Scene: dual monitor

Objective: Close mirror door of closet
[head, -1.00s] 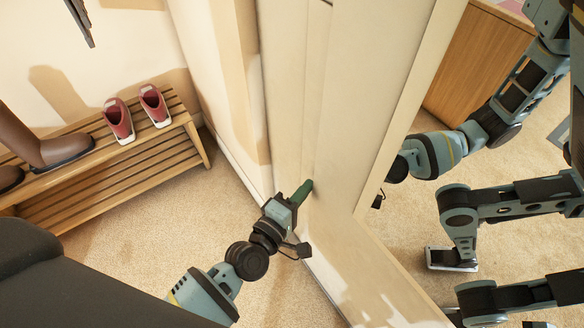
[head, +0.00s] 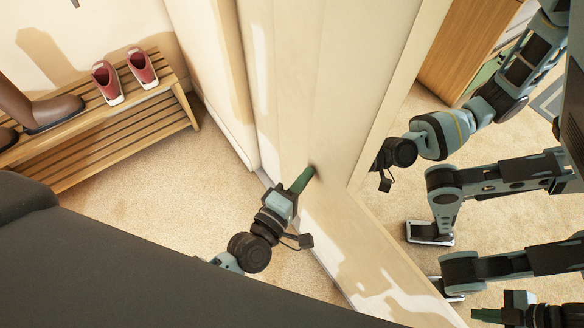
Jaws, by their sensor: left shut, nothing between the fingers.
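The mirror door (head: 300,90) is a tall cream panel running down the middle of the head view. Its mirror (head: 400,225), at the right, is set in a pale frame and reflects my arms and body. My left gripper (head: 309,175) is shut and empty, its green fingers pointing up and right. Its fingertips are at the cream face of the door and appear to touch it. My right gripper is not seen directly; green fingers at the bottom right appear to be a reflection in the mirror.
A slatted wooden bench (head: 120,130) stands at the left with red shoes (head: 142,68) and a brown boot (head: 50,112) on it. Beige carpet (head: 180,195) lies clear between bench and door. A pale closet wall (head: 205,70) stands beyond the door.

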